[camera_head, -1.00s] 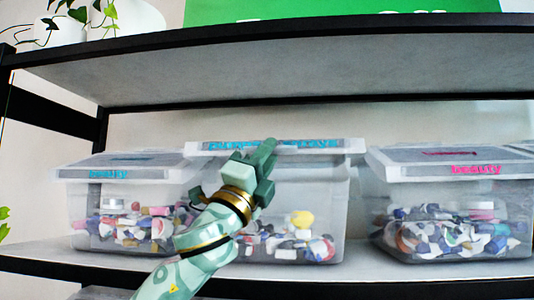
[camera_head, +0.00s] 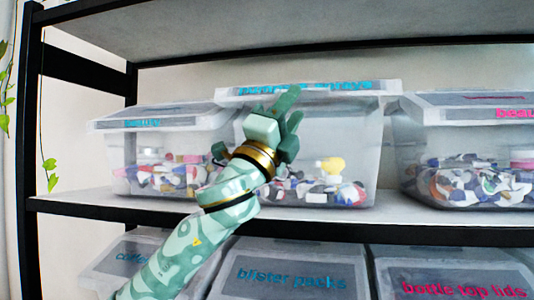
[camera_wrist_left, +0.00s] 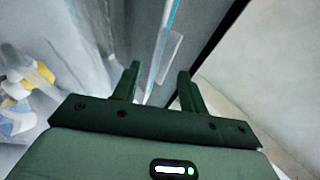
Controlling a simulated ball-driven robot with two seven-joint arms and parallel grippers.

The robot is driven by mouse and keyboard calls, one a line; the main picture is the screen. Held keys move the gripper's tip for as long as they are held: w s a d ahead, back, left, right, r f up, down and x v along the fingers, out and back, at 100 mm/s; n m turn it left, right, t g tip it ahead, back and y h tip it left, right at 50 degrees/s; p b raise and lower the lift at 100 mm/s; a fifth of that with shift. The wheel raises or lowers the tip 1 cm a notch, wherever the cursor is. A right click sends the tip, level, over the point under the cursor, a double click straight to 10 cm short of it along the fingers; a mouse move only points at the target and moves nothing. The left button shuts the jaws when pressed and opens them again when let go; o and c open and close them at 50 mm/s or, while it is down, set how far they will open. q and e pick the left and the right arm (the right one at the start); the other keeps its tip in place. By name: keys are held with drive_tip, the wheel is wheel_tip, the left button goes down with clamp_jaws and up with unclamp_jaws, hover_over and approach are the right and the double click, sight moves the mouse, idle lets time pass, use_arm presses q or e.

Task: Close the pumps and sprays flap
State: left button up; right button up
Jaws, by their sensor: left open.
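The pumps and sprays flap (camera_head: 386,86) is the pale lid of the clear middle bin (camera_head: 350,145) on the shelf. Its blue label is partly hidden behind my gripper. The flap looks nearly flat over the bin top; I cannot tell whether it is fully down. My left gripper (camera_head: 289,104) is in front of the flap's front edge, fingers pointing up. In the left wrist view the fingers (camera_wrist_left: 158,82) are apart, with a clear plastic edge (camera_wrist_left: 168,58) beyond and between them. Contact with the flap is unclear. My right gripper is out of view.
Lidded bins with mixed small parts stand to the left (camera_head: 125,150) and right (camera_head: 425,150). A blister packs bin (camera_head: 290,250) and others sit below. The upper shelf (camera_head: 240,30) is overhead, with a gap above the lids. A black shelf post (camera_head: 30,130) stands at left.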

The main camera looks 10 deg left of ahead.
use_arm(q)
drive_tip(key=b+v, duration=0.4)
drive_tip(key=v, duration=0.9)
drive_tip(key=shift+f, duration=0.2)
drive_tip(key=shift+a, duration=0.1)
drive_tip(key=shift+c, duration=0.3)
